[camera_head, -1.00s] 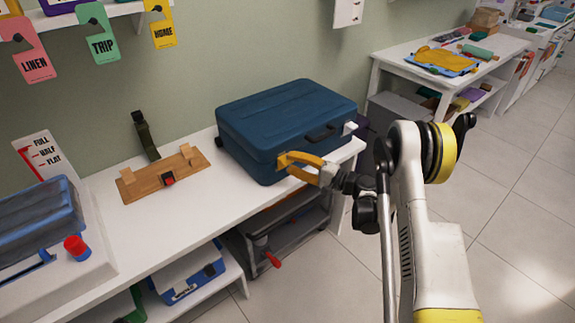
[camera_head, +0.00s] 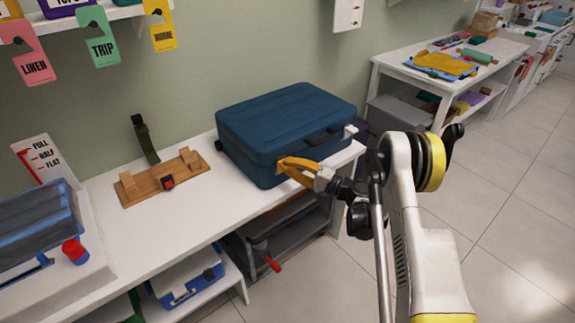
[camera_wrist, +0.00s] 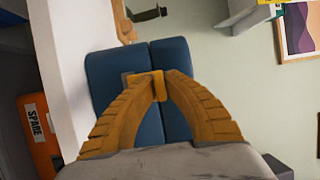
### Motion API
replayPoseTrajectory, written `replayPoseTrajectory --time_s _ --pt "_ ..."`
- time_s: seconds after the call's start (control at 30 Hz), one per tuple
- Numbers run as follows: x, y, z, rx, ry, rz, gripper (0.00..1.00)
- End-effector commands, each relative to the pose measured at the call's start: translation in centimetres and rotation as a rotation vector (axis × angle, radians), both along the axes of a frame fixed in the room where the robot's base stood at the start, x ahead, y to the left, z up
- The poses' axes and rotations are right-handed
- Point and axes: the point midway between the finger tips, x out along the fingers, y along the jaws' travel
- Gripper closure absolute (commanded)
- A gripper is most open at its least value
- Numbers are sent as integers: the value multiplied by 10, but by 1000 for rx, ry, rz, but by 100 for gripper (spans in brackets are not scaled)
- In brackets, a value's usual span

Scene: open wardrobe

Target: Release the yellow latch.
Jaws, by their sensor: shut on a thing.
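A closed blue suitcase (camera_head: 285,125) lies flat on the white bench. Its dark handle (camera_head: 322,136) is on the front side. My gripper (camera_head: 283,164), with orange-yellow fingers, is at the suitcase's front, left of the handle. In the wrist view my gripper (camera_wrist: 160,88) has its fingertips closed on the yellow latch (camera_wrist: 157,79), a small block against the blue shell (camera_wrist: 140,60). A grey piece shows beside the latch. In the head view the fingers hide the latch.
A grey-white box (camera_head: 90,255) with a red knob is at the far left. Open floor (camera_head: 490,220) is at the right.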

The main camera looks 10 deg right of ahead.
Motion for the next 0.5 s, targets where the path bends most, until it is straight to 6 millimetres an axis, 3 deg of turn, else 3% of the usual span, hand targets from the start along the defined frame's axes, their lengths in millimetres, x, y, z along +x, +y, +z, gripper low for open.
replayPoseTrajectory --time_s 0.2,0.5 --pt "-6 -3 -7 81 -140 1 100" --pt "-7 -4 -7 96 -171 -1 100"
